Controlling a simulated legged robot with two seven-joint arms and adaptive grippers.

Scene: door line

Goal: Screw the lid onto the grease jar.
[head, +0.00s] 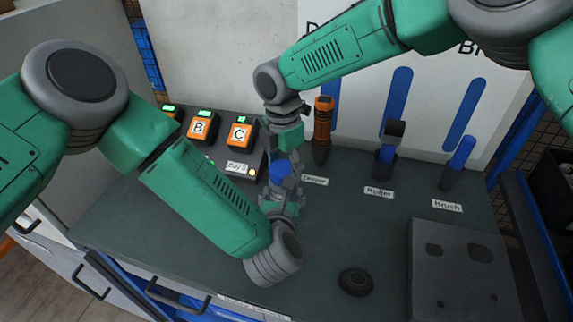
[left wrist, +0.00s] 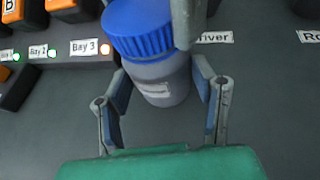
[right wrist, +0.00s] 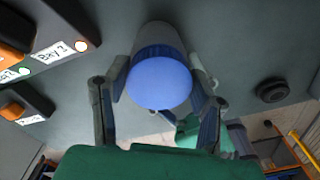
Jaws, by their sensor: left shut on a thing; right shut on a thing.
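The grease jar stands upright on the dark bench near its middle, a grey body (left wrist: 165,82) with a pale label. The blue ribbed lid (head: 280,172) sits on top of the jar; it also shows in the left wrist view (left wrist: 140,28) and from above in the right wrist view (right wrist: 160,82). I cannot tell how tightly it sits. My left gripper (head: 283,197) is shut on the jar body, low from the front. My right gripper (head: 284,165) comes from above and is shut on the lid, its fingers on either side. The jar body is mostly hidden in the head view.
Battery chargers with orange blocks (head: 241,134) stand at the back left. An orange driver (head: 322,125), a roller (head: 387,150) and a brush (head: 457,165) stand along the back. A black disc (head: 355,281) lies front right, beside a grey box (head: 465,275). Bench between is clear.

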